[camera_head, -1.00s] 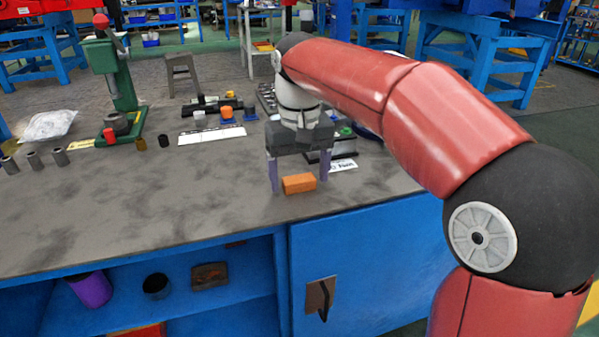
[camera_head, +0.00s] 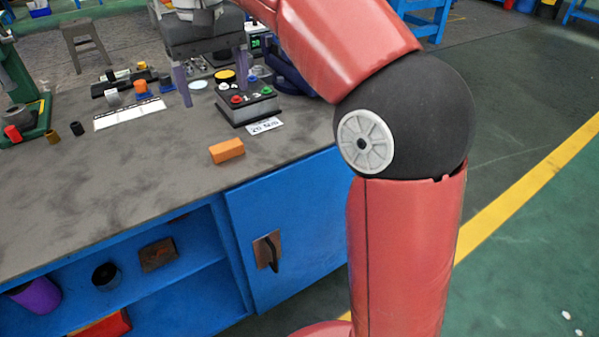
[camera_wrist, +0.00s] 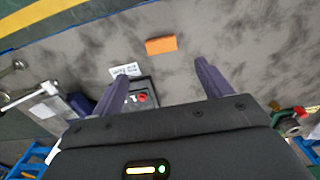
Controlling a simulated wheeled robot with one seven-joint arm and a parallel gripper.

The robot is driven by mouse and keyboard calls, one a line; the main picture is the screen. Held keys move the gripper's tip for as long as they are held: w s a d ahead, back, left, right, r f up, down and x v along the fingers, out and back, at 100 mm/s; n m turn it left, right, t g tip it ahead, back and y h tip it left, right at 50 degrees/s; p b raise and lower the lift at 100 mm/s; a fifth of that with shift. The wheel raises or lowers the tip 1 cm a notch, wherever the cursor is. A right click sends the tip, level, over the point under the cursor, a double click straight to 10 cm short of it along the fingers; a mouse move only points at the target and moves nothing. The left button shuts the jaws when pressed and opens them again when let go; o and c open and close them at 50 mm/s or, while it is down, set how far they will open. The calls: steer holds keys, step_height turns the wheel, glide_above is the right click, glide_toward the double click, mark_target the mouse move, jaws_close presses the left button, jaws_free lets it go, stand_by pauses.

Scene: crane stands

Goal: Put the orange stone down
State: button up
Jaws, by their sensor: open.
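The orange stone (camera_head: 227,151) is a small rectangular block. It lies flat on the grey bench top (camera_head: 120,190), close to the front edge above the blue cabinet door. My gripper (camera_head: 215,98) is open and empty, raised above the bench and farther back than the stone. In the wrist view the stone (camera_wrist: 161,45) lies beyond the two purple fingers (camera_wrist: 160,85), with a clear gap to them. Nothing touches the stone.
A control box (camera_head: 248,106) with red and green buttons stands behind the stone, a white label (camera_head: 265,126) beside it. A white sheet (camera_head: 130,114) and small coloured parts lie farther left. A green press stand (camera_head: 22,110) is at the left. The bench front-left is bare.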

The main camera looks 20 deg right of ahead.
steer(key=s+d+f+m+t, duration=0.1)
steer(key=s+d+f+t, duration=0.1)
steer(key=s+d+f, duration=0.4)
steer(key=s+d+f+m+t, duration=0.2)
steer(key=s+d+f, duration=0.5)
steer(key=s+f, duration=0.4)
steer(key=s+t, duration=0.1)
steer(key=s, duration=0.1)
steer(key=shift+s+d+f, duration=0.25)
steer(key=shift+s+d, duration=0.05)
steer(key=shift+s, duration=0.1)
steer(key=shift+o, duration=0.4)
